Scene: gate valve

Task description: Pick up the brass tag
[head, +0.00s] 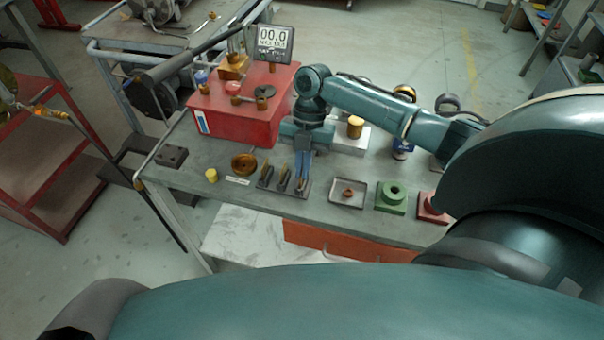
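A dark rack (281,187) with several small upright pieces stands at the front of the grey workbench. Two brassy, tag-like pieces stand in its left (265,171) and middle (283,176) slots. My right gripper (302,183) points down over the right end of the rack. Its fingers are close together, and a small brownish piece shows at their tips. I cannot tell whether the fingers are pressed on it, or which piece is the brass tag. My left gripper is not in view.
A red box (240,112) with fittings and a display (273,43) stands behind the rack. Left of it are a brass ring (244,163) and a yellow cylinder (212,175). Right are a square tray (348,193), a green block (391,197) and a red block (432,208).

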